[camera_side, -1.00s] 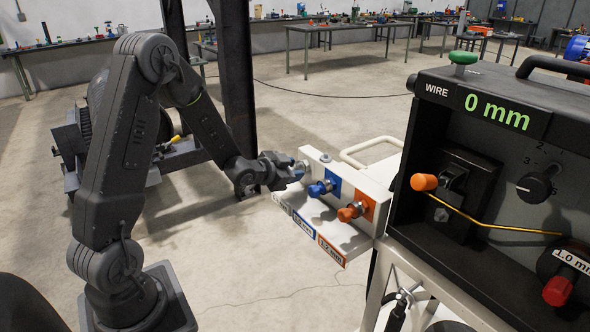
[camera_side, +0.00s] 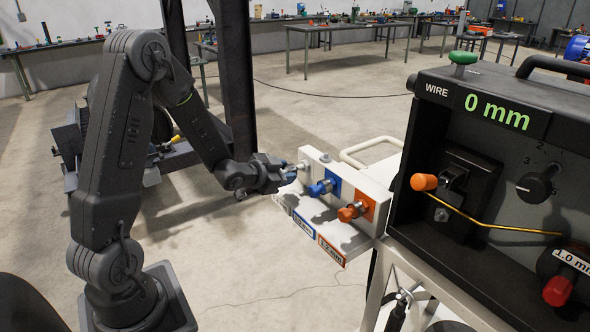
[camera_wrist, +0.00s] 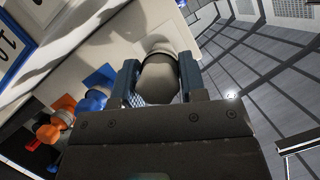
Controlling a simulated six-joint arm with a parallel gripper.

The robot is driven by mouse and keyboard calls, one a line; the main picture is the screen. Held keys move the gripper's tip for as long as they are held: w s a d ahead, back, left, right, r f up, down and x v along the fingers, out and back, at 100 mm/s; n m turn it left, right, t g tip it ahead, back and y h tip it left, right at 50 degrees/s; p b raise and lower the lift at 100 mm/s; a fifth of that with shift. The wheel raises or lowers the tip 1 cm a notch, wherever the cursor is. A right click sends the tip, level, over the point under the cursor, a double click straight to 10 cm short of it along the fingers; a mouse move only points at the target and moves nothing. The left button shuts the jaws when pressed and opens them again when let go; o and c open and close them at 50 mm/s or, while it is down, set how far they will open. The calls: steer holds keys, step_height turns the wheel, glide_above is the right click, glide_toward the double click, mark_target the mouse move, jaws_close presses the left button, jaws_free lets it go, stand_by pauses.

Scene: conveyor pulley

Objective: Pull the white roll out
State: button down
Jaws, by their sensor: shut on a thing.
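The white roll (camera_wrist: 158,78) is between the fingers of my gripper (camera_wrist: 160,85) in the wrist view. In the side view my gripper (camera_side: 290,174) is at the left end of the white rack (camera_side: 340,195), shut on the white roll (camera_side: 301,166). The roll's far end is close to the rack's face. I cannot tell how much of it is still on its peg. The fingers cover part of it.
A blue roll (camera_side: 320,188) and an orange roll (camera_side: 352,211) sit on the same rack, to the right of the white one. The black wire machine (camera_side: 460,240) stands at the right, reading 0 mm.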

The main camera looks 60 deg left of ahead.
steer(key=shift+s, duration=1.95)
